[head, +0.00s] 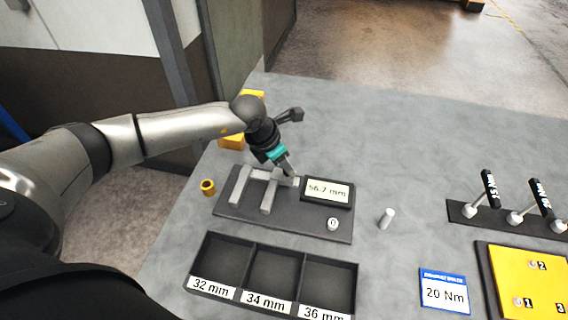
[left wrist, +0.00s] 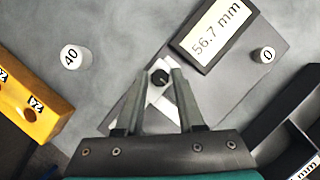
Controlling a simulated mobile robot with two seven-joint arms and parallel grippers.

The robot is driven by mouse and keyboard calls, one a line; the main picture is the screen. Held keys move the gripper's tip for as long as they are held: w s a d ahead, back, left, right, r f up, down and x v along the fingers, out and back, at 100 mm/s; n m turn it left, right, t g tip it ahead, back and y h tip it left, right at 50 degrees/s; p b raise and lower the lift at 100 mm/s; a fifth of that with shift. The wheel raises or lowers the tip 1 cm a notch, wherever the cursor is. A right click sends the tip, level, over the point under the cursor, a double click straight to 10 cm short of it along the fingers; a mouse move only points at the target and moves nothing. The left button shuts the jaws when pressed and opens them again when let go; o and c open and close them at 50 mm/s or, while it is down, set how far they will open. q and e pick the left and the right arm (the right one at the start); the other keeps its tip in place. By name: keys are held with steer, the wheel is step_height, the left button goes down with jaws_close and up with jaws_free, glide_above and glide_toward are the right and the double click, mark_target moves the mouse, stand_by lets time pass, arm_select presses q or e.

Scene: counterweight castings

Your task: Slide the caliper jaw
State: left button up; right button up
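The caliper (head: 228,209) lies on a dark base plate on the grey table in the head view, with two light grey jaws (head: 268,197) pointing toward me and a gap between them. Its display (head: 327,190) reads 56.7 mm; it also shows in the left wrist view (left wrist: 208,36). A zero button (head: 333,224) sits below the display. My left gripper (head: 291,174) is over the beam, near the display's left side. In the left wrist view its fingers (left wrist: 159,80) are apart, with a small black knob (left wrist: 160,76) between them; contact is unclear. My right gripper is not in view.
A tray (head: 246,300) with compartments labelled 32, 34 and 36 mm stands in front. A brass ring (head: 208,187), white pin (head: 386,217) and yellow block (head: 232,143) are nearby. A cylinder marked 40 (left wrist: 75,58) shows in the wrist view. A yellow plate (head: 528,285) is at right.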

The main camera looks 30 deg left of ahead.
arm_select(q)
steer(key=shift+o, duration=1.3)
steer(key=v, duration=1.5)
steer(key=shift+r, duration=0.15)
